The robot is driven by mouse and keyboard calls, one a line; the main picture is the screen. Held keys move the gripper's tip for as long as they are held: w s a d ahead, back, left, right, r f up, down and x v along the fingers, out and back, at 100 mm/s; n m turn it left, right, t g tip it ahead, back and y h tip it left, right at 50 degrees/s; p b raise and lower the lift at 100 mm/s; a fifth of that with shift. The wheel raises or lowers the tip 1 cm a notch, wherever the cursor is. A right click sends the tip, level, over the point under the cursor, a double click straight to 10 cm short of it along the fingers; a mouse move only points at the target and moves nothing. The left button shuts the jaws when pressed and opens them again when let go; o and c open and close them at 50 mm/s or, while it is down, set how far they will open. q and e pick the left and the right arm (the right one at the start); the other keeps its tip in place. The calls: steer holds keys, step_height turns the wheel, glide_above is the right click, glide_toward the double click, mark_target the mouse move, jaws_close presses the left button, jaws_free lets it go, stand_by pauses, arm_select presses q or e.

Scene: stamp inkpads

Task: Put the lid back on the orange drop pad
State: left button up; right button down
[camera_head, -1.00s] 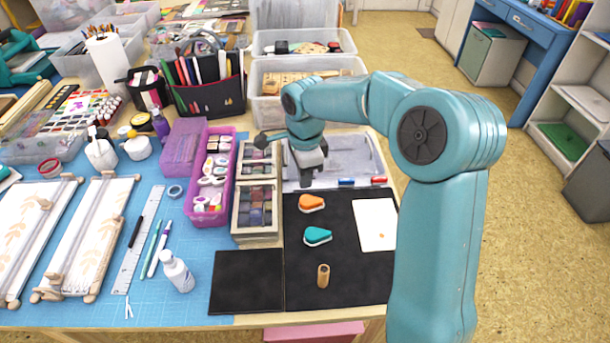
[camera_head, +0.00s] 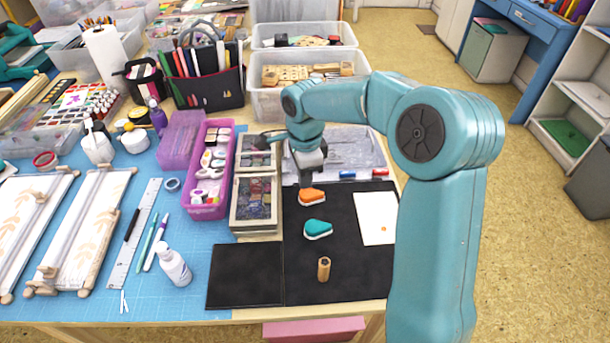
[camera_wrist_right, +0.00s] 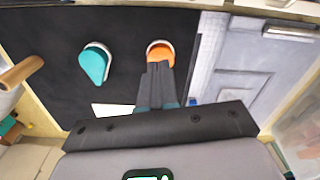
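The orange drop pad (camera_head: 312,196) lies on the black mat (camera_head: 345,275), an orange drop-shaped top over a white base. It also shows in the right wrist view (camera_wrist_right: 160,54), just beyond my fingertips. My right gripper (camera_head: 306,184) points down just behind the pad. In the right wrist view its dark fingers (camera_wrist_right: 158,66) are together, overlapping the pad's near end; I cannot tell if they touch it. Nothing shows between them. I cannot make out a separate orange lid. My left gripper is not in view.
A teal drop pad (camera_head: 318,228) sits in front of the orange one, with a wooden cylinder (camera_head: 324,268) nearer the front edge. A white card (camera_head: 376,217) lies to the right. Boxes of ink pads (camera_head: 257,205) stand left; a grey tray (camera_head: 350,150) is behind.

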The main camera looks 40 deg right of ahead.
steer(key=shift+f+b, duration=1)
steer(key=shift+f, duration=0.4)
steer(key=shift+r, duration=0.15)
step_height(320, 180, up, 7)
steer(key=p, duration=0.5)
steer(key=shift+p, duration=0.35)
stand_by(0.4)
